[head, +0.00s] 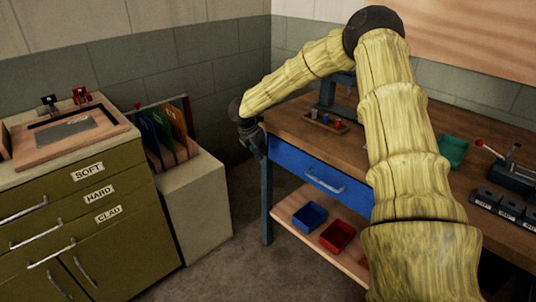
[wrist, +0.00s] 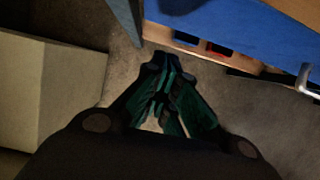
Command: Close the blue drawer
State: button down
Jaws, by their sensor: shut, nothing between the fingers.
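The blue drawer (head: 292,166) is under the front of the wooden workbench, with a pale bar handle (head: 325,182) on its face. I cannot tell how far it stands out. In the wrist view the blue drawer (wrist: 255,30) is at the upper right, its handle (wrist: 304,78) at the right edge. My gripper (head: 257,153) is by the bench's front left corner, left of the drawer, and partly dark in the head view. In the wrist view my gripper (wrist: 163,72) is shut and empty, pointing toward the floor beside the bench leg, apart from the handle.
A lower shelf (head: 290,200) holds a blue bin (head: 309,215) and a red bin (head: 337,236). A pale box (head: 196,205) and an olive cabinet (head: 100,230) stand to the left. Floor between them and the bench is clear. Tools and a green tray (head: 453,151) lie on the bench.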

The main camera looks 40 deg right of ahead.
jog(key=v, duration=0.8)
jog(key=shift+s+a, duration=0.1)
jog(key=s+a+f+n+t+p, duration=0.1)
jog(key=s+a+f+n+p, duration=0.1)
jog(key=s+a+f+n, duration=0.6)
jog(key=s+a+f+n+t+h+p, duration=0.1)
jog(key=s+a+f+n+t+p, duration=0.15)
jog(key=f+n, duration=0.7)
jog(key=s+a+f+n+t+p, duration=0.1)
jog(key=s+a+f+n, duration=0.4)
jog(key=n, duration=0.8)
jog(key=s+a+f+n+g+y+p, duration=0.1)
jog(key=s+a+n, duration=0.4)
jog(key=s, duration=0.6)
jog(key=s+a+f+n+g+y+p, duration=0.1)
jog(key=s+a+f+n+g+y, duration=0.1)
jog(key=s+a+n, duration=0.3)
jog(key=s+a+f+n+g+y+p, duration=0.1)
jog(key=s+a+n, duration=0.4)
jog(key=s+n, duration=0.7)
jog(key=s+f+g+y, duration=0.1)
jog(key=s, duration=0.4)
jog(key=shift+a+y, duration=0.15)
jog(key=shift+y, duration=0.15)
